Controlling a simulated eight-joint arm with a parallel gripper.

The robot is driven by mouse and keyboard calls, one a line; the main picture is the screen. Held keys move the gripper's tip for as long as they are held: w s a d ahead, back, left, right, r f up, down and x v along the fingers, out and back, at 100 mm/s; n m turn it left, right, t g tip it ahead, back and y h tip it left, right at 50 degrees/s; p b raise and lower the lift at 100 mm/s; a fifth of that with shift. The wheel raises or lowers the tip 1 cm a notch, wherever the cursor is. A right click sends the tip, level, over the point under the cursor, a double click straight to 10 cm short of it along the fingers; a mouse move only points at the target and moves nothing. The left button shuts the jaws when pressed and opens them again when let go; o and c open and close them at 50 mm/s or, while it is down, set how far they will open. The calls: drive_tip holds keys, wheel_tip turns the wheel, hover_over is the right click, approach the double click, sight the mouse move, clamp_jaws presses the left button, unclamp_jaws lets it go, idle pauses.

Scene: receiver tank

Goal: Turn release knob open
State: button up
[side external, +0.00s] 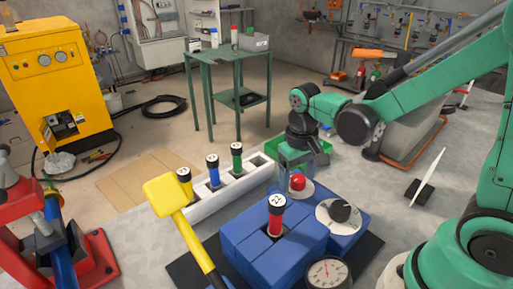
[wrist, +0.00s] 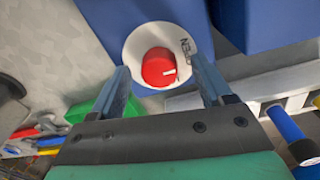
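The red release knob (wrist: 158,67) sits on a round white dial (wrist: 140,42) in the wrist view. A short white mark on the knob points right, toward black lettering on the dial that is partly hard to read. My gripper (wrist: 160,66) is open, one finger on each side of the knob, with gaps to both. The side external view shows the red knob (side external: 298,183) on the blue tank block (side external: 250,247), just below my gripper (side external: 296,166). I cannot tell how far down the fingertips reach beside the knob.
A red cylinder (side external: 277,212) stands in the blue block, near a black knob (side external: 340,210) and a gauge (side external: 327,272). A green bin (side external: 318,154) lies behind.

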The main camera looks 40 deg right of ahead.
sight(297, 178)
drive_tip(key=shift+a+r, duration=0.1)
drive_tip(key=shift+r, duration=2.7)
drive_tip(key=r+t, duration=0.1)
drive_tip(key=t, duration=0.1)
drive_tip(key=s+a+r+n+t, duration=0.1)
drive_tip(key=t, duration=0.1)
drive_tip(key=s+n+t, duration=0.1)
drive_tip(key=t, duration=0.2)
drive_tip(key=shift+s+a+r, duration=0.15)
drive_tip(key=shift+s+r, duration=0.1)
drive_tip(key=shift+r, duration=0.15)
